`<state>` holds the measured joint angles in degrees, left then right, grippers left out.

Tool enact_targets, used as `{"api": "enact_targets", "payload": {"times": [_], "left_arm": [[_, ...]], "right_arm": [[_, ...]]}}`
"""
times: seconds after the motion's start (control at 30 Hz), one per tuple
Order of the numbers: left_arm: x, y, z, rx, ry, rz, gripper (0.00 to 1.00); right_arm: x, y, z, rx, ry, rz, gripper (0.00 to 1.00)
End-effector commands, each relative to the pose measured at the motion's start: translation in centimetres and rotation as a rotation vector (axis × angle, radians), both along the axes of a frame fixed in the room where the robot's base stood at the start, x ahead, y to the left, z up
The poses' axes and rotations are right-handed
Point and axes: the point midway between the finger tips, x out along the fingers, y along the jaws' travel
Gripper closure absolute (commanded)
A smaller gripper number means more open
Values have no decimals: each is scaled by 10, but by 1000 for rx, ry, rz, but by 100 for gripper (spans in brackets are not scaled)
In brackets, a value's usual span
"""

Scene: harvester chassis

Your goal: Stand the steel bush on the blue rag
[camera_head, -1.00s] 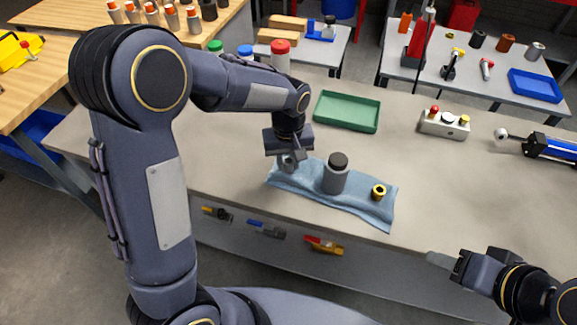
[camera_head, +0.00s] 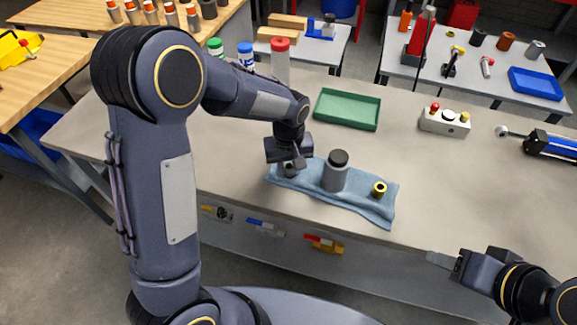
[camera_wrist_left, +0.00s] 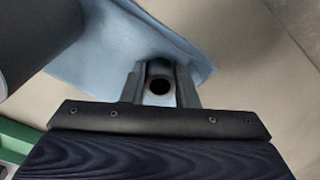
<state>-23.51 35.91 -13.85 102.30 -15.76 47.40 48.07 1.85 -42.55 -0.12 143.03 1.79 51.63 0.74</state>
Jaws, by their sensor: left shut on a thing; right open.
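The steel bush (camera_wrist_left: 159,86) is a short grey ring with a dark bore. It is between the fingers of my left gripper (camera_wrist_left: 160,84), which is shut on it. In the head view my left gripper (camera_head: 288,168) is low over the left end of the blue rag (camera_head: 365,212), and the bush is mostly hidden there. In the left wrist view the bush is upright, bore toward the camera, over the rag (camera_wrist_left: 105,55). I cannot tell whether it touches the cloth. My right gripper (camera_head: 440,260) is open and empty off the bench's front edge.
A grey cylinder with a black top (camera_head: 335,172) stands mid-rag, close to the right of my left gripper. A yellow-and-black ring (camera_head: 379,188) is at the rag's right. A green tray (camera_head: 347,110) and a switch box (camera_head: 444,122) are behind. Bare bench lies between.

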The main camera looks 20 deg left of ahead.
Motion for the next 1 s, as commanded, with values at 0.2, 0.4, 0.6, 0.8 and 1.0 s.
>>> {"api": "enact_targets", "payload": {"times": [0.2, 0.4, 0.6, 0.8, 1.0], "left_arm": [[-5, 1, -8, 6, 20, 0, 52], [-6, 2, -8, 7, 22, 1, 52], [-5, 2, 11, 7, 19, 2, 52], [-3, 1, 56, 2, 8, 1, 52], [-3, 0, 99, 1, 7, 0, 52]], "right_arm": [[0, 0, -2, 0, 0, 0, 52], [0, 0, -1, 0, 0, 0, 52], [0, 0, 11, 0, 0, 0, 52], [0, 0, 8, 0, 0, 0, 52], [0, 0, 9, 0, 0, 0, 52]]}}
